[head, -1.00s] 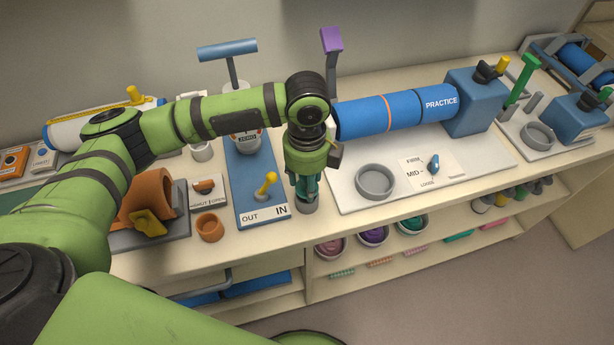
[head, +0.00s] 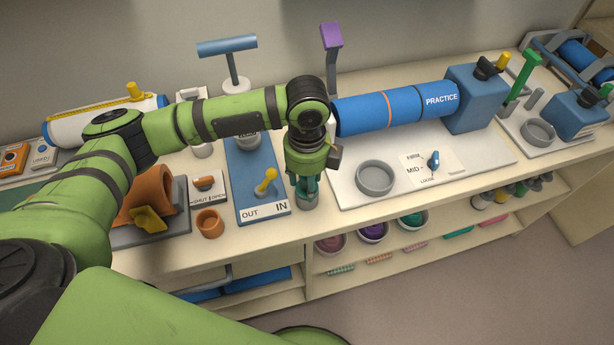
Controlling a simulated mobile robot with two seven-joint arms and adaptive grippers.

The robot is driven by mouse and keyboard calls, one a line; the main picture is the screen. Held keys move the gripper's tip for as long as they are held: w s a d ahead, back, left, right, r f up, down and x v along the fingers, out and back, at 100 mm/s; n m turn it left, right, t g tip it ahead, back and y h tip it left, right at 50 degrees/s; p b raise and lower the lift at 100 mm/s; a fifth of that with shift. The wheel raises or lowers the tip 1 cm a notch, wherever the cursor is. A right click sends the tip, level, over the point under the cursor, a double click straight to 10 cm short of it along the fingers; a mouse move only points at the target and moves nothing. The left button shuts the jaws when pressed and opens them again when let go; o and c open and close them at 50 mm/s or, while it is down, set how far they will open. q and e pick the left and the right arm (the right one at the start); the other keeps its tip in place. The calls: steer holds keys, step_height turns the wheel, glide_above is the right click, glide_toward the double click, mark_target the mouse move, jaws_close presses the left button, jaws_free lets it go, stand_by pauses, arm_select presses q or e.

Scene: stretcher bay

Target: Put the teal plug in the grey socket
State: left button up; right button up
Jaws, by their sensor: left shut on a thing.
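My left gripper (head: 308,181) points straight down near the front edge of the counter, between the blue IN/OUT board and the white PRACTICE board. It is shut on the teal plug (head: 307,187), which shows only in part between the fingers. The grey socket (head: 308,203) is a short round cup directly under the gripper, at the counter's edge. The plug's lower end is at the socket's mouth; the fingers hide how deep it sits. My right gripper is not in view.
The IN/OUT board (head: 262,216) with a yellow lever (head: 266,181) stands close on the left. An orange cup (head: 209,222) is farther left. On the right, the white board (head: 346,200) carries a grey ring (head: 375,178) and a blue PRACTICE cylinder (head: 392,110).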

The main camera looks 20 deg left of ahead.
arm_select(q)
steer(key=shift+f, duration=0.25)
steer(key=o, duration=1.2)
step_height(320, 180, up, 12)
steer(key=shift+r, duration=0.1)
